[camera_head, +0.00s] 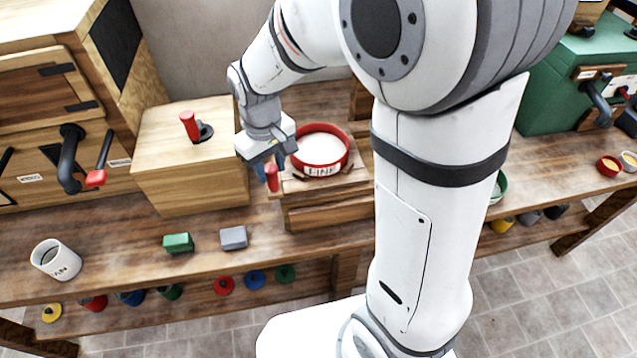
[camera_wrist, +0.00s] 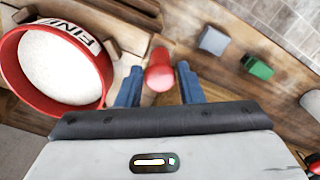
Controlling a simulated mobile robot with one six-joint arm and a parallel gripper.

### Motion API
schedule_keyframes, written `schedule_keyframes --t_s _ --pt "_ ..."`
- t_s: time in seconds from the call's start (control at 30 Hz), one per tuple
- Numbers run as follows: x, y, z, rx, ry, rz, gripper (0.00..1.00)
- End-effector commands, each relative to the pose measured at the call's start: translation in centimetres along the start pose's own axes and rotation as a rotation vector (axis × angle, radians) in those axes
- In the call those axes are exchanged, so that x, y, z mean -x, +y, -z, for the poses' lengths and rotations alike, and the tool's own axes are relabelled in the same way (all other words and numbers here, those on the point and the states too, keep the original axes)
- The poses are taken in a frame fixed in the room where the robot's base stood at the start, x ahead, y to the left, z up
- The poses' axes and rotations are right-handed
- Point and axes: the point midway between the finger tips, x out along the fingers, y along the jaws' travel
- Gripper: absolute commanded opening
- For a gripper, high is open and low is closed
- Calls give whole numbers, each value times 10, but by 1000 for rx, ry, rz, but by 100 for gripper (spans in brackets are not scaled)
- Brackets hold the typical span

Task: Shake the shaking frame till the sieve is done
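The red round sieve (camera_head: 345,165), labelled FINE, sits on the wooden shaking frame (camera_head: 330,213) and holds white powder. It also shows at the left of the wrist view (camera_wrist: 14,84). An upright red handle (camera_head: 272,180) stands at the frame's left front corner. My gripper (camera_head: 269,167) points down at this handle. In the wrist view the handle (camera_wrist: 158,76) lies between my two blue fingers (camera_wrist: 158,82), with a small gap visible on each side. The gripper is open and does not appear to touch it. My arm hides part of the bench right of the frame.
A wooden box with a red-knobbed lever (camera_head: 190,126) stands left of the frame. A green block (camera_head: 178,243), a grey block (camera_head: 233,238) and a white mug (camera_head: 56,260) are on the bench's front left. A green machine (camera_head: 550,95) stands at the right.

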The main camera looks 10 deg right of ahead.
Motion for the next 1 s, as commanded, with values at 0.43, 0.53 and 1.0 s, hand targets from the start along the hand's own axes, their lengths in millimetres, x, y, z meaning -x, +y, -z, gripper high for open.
schedule_keyframes --t_s 0.43,0.53,1.0 --pt "0 8 -5 -1 0 0 12" --pt "0 23 -13 -4 1 -1 12" --pt "0 86 -49 -4 0 0 12"
